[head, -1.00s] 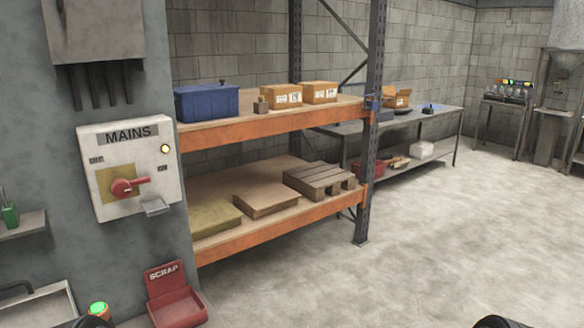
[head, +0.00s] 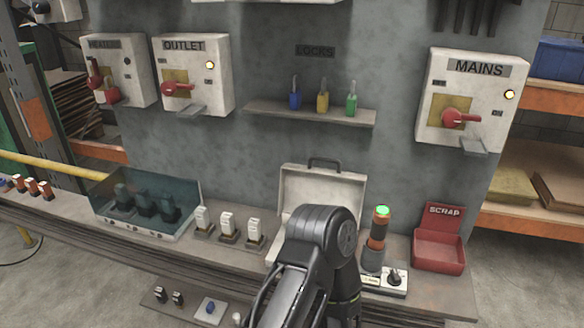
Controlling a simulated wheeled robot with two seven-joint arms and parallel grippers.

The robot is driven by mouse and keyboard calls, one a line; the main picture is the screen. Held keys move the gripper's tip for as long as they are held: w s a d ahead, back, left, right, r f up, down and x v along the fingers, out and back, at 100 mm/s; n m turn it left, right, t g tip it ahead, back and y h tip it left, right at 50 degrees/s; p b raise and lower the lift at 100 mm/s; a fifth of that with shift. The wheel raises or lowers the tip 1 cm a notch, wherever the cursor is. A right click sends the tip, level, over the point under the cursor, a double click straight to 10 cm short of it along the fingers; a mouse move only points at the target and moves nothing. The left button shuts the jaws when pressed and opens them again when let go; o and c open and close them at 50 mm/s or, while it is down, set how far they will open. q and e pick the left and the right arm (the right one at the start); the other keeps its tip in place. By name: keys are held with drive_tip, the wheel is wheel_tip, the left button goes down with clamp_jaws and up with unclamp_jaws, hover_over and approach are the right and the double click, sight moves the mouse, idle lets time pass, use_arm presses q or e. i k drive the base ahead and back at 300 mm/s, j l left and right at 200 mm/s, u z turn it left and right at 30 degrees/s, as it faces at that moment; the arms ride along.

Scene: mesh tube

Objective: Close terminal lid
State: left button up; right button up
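A teal see-through cover (head: 182,188) is at the terminal block on the left of the bench. Dark upright parts (head: 145,203) show through it, above a white base strip (head: 130,229). I cannot tell for sure whether this cover is raised or down. One of my black arms reaches up from the bottom middle, and its bulky joint hides the front of an open white case (head: 312,187). Neither gripper's fingers can be seen in the head view.
Several white switches (head: 228,224) stand right of the cover. A green-topped beacon (head: 381,228), a rotary-knob box (head: 384,282) and a red scrap bin (head: 439,250) are farther right. Padlocks sit on a shelf (head: 310,114). Wall boxes labelled OUTLET (head: 194,77) and MAINS (head: 463,101) hang above.

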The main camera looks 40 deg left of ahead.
sight(299, 185)
drive_tip(key=u, duration=1.35)
drive_tip(key=k+l+u, duration=0.65)
